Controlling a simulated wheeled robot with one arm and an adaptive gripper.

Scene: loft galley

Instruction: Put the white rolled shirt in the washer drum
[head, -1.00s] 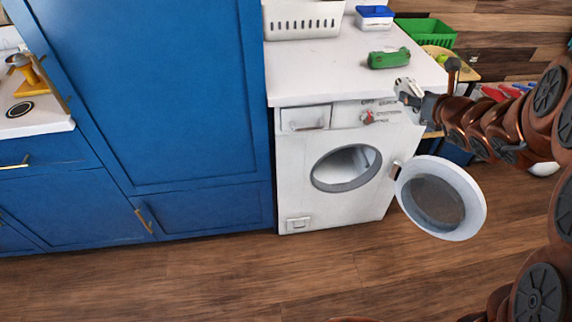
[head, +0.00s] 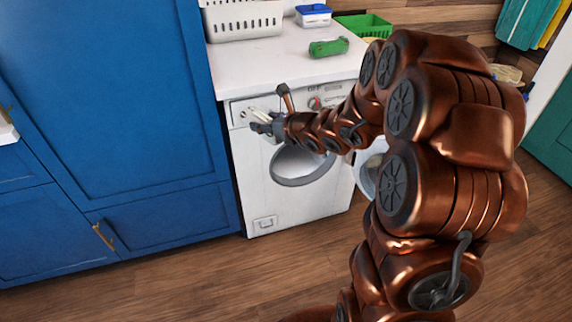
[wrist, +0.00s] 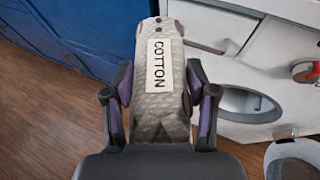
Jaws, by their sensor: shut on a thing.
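My gripper (head: 268,127) is shut on the white rolled shirt (wrist: 158,100), a pale textured roll with a "COTTON" label that points away between the two fingers. In the head view, the shirt's end (head: 257,115) shows small in front of the washer's (head: 255,205) upper left panel. The washer drum opening (head: 300,168) is below and right of my gripper, partly hidden by my arm. It also shows in the wrist view (wrist: 248,102), right of the shirt. The round washer door (head: 369,168) stands open to the right, mostly hidden behind my arm.
A green rolled item (head: 328,47) lies on the white counter (head: 255,65) above the washer. A tall blue cabinet (head: 115,100) stands left. The wooden floor in front is clear.

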